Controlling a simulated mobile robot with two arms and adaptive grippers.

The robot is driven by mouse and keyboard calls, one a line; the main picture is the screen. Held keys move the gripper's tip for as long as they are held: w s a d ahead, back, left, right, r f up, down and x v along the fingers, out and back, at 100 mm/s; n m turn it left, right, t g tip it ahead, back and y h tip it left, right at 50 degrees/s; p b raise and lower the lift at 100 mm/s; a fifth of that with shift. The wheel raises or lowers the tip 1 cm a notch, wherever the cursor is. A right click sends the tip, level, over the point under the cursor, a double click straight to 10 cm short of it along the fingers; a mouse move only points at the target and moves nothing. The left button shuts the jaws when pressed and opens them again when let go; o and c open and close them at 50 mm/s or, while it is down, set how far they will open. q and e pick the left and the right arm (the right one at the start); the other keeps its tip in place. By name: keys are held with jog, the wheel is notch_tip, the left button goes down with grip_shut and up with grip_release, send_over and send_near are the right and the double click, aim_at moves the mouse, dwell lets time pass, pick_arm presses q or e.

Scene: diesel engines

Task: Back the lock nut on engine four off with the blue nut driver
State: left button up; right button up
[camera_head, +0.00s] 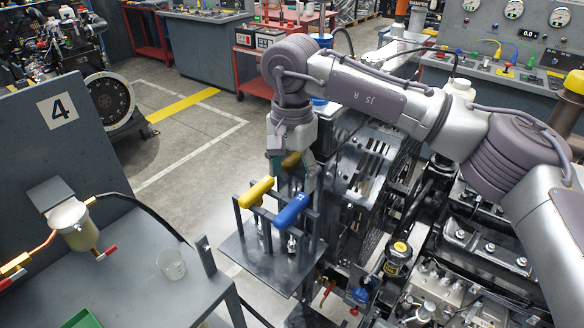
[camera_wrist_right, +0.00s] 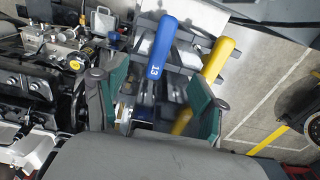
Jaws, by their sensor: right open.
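The blue nut driver (camera_head: 292,211) stands handle up in a dark metal rack (camera_head: 250,262); its shaft goes down into the rack. In the right wrist view its blue handle (camera_wrist_right: 162,48), marked 13, lies beyond my fingertips. My right gripper (camera_head: 292,180) is open above and behind the rack, with its teal-padded fingers apart (camera_wrist_right: 158,80). The blue handle is just in front of it and not gripped. A yellow-handled driver (camera_head: 257,192) stands left of the blue one. An engine (camera_head: 450,265) is partly hidden under my right arm; I cannot pick out the lock nut. My left gripper is not shown.
Another yellow handle (camera_head: 291,160) is by my right fingers; it shows between them in the wrist view (camera_wrist_right: 182,121). A panel marked 4 (camera_head: 58,111) and a bench with a clear beaker (camera_head: 172,265) stand at left. Open floor lies behind the rack.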

aim_at(292, 206)
jog(key=shift+f+b, duration=2.5)
jog(key=shift+f, duration=1.55)
jog(key=shift+c, duration=0.2)
grip_shut()
jog(key=shift+r, duration=0.1)
notch_tip(292, 206, up, 16)
jog(key=p, duration=0.9)
jog(key=shift+p, duration=0.35)
